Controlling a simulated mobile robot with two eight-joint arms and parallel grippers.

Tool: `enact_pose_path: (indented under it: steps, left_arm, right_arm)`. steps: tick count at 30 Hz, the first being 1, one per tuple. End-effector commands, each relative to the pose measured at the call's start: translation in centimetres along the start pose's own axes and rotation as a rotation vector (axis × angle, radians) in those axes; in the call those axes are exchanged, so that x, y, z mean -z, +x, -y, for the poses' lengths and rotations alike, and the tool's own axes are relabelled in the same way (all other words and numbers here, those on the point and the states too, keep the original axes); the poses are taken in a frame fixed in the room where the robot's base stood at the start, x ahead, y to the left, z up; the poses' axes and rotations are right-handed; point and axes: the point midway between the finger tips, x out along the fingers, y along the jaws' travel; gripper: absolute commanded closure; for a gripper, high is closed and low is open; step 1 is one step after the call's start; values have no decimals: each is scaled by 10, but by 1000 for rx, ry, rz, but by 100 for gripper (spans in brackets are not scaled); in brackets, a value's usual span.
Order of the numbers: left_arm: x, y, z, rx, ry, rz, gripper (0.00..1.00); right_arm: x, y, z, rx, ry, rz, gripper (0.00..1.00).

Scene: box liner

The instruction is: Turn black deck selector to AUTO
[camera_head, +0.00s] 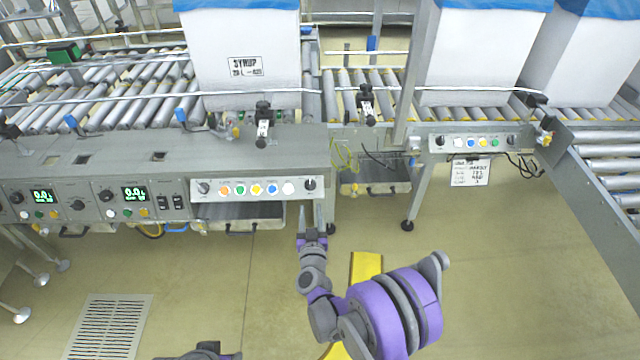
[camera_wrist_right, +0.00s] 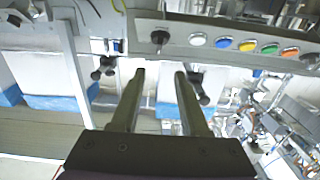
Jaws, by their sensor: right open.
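A light panel (camera_head: 255,188) on the front of the grey machine has a black selector knob at each end. The right-end knob (camera_head: 310,184) is just above my right gripper (camera_head: 318,207). In the right wrist view this knob (camera_wrist_right: 159,37) is ahead of my fingertips (camera_wrist_right: 160,73), which are apart with nothing between them. The left-end knob (camera_head: 203,188) stands by an orange button. Label text is too small to read, so I cannot tell which is the deck selector or its setting. Part of my left arm's end (camera_head: 205,352) shows at the bottom edge, its jaws unclear.
Coloured buttons (camera_head: 256,189) sit in a row between the knobs. Display panels (camera_head: 133,194) with more knobs are on the left. A similar panel (camera_head: 475,142) is at the right. White boxes (camera_head: 240,60) stand on the rollers. Open floor lies in front.

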Motion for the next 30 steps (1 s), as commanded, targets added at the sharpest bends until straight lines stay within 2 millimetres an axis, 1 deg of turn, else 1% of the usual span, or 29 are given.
enact_pose_path:
  steps: [1, 5, 8, 15, 18, 21, 25, 30]
  left_arm:
    - [-1, 3, 0, 0, 0, 1, 55]
    - [-1, 3, 0, 0, 0, 1, 55]
    - [-1, 4, 0, 0, 0, 1, 55]
    - [-3, 10, 0, 0, 0, 3, 55]
    - [-3, 12, 0, 0, 0, 4, 55]
    - [-4, 14, 0, 0, 0, 4, 55]
    - [-4, 15, 0, 0, 0, 4, 55]
    - [-4, 15, 0, 0, 0, 4, 55]
  right_arm:
    - [-6, 1, 1, -7, 0, -3, 55]
    - [-8, 8, 0, -15, 0, -6, 55]
    - [-8, 22, -1, -16, -1, -6, 55]
    - [-8, 69, -1, -14, 0, -5, 55]
    - [-7, 85, -2, -14, -1, -5, 55]
    - [-7, 97, -1, -13, 0, -6, 55]
    - [-7, 106, -1, -13, 1, -5, 55]
    - [-6, 109, -1, -13, 1, -5, 55]
